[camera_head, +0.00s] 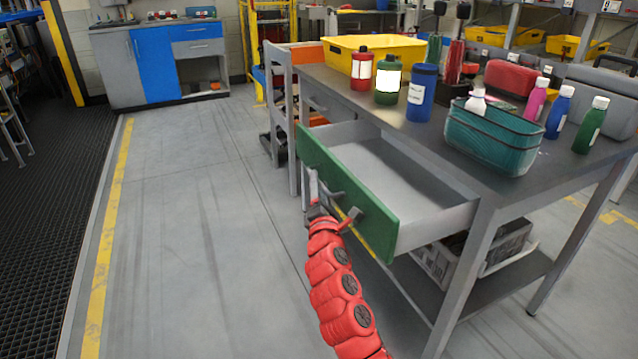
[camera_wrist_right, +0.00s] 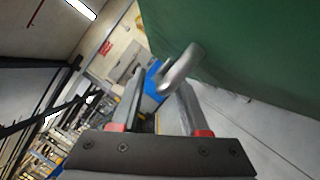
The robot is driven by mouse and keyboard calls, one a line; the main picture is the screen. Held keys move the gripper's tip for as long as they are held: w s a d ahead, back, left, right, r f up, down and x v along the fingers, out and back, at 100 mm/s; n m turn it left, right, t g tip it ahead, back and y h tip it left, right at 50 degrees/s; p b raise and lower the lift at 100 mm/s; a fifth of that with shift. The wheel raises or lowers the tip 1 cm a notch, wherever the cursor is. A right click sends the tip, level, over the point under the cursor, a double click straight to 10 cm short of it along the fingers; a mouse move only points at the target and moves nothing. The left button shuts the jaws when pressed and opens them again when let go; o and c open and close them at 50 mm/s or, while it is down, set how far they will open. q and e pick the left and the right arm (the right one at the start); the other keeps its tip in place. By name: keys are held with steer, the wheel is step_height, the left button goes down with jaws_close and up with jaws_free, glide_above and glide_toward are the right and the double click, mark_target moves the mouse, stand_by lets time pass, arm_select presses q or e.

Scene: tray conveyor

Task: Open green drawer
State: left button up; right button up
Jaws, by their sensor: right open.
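The green drawer (camera_head: 345,185) is pulled out of the metal workbench, with its pale empty inside showing. Its green front also fills the upper right of the right wrist view (camera_wrist_right: 240,45). My right gripper (camera_head: 326,193) is at the drawer front, on its outer side, with its red arm coming up from below. In the right wrist view the gripper (camera_wrist_right: 158,90) is open, its two fingers apart. The curved grey handle (camera_wrist_right: 182,68) shows at the fingertips, close to the right-hand finger; I cannot tell if they touch. My left gripper is not in view.
The workbench top (camera_head: 425,140) holds several bottles, a yellow bin (camera_head: 400,50) and a teal basket (camera_head: 490,140). A grey crate (camera_head: 440,265) sits on the lower shelf. A grey chair-like frame (camera_head: 290,130) stands just beyond the drawer. The floor to the left is clear.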

steer(key=p+v, duration=0.2)
steer(key=v, duration=1.4)
steer(key=shift+s, duration=0.3)
steer(key=shift+f, duration=0.1)
